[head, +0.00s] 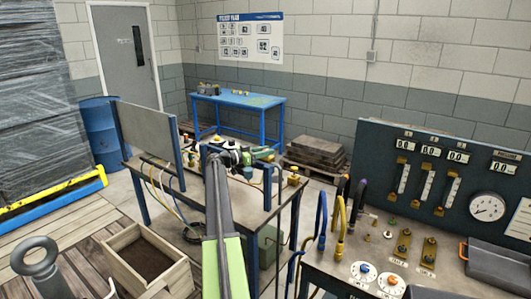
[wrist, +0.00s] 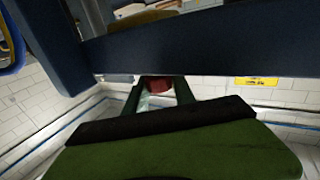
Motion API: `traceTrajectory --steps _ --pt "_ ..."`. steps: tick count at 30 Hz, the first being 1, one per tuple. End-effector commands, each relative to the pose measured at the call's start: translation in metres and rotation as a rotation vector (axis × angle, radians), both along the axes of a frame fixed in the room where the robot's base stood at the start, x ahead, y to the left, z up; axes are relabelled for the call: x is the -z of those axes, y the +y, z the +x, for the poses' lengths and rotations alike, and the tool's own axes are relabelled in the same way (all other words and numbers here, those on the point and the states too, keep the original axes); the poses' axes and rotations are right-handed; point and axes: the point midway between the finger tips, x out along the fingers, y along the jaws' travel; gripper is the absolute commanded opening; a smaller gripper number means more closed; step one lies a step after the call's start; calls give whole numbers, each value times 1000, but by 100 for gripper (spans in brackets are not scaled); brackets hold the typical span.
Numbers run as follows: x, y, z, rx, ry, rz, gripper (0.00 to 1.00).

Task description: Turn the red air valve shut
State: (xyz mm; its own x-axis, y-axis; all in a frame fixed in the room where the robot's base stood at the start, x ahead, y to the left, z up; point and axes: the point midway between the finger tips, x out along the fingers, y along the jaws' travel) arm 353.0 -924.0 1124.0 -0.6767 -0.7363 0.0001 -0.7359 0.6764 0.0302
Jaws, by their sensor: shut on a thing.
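The red air valve (wrist: 155,81) shows in the wrist view as a small dark red piece between the two green fingers of my gripper (wrist: 160,88). The fingers close on it from both sides, and only part of it shows. The angle of its handle cannot be told. In the head view my arm reaches out over the middle workbench (head: 215,203), and my gripper (head: 265,155) is at the bench's far side. The valve cannot be made out there behind the arm.
A dark beam (wrist: 200,45) crosses close above my gripper in the wrist view. A gauge console (head: 440,150) with hoses stands at right. A wooden crate (head: 130,237) is front left, a blue table (head: 238,100) behind.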

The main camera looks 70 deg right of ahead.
Motion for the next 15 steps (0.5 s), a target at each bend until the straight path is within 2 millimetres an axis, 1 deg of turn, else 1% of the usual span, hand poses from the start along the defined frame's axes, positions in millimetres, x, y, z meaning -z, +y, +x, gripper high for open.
traceTrajectory --steps 1,5,15 --pt "-1 -2 0 -3 4 -2 35" --pt "-1 -1 0 -2 3 -1 52" --pt "0 1 1 -1 1 -1 53"
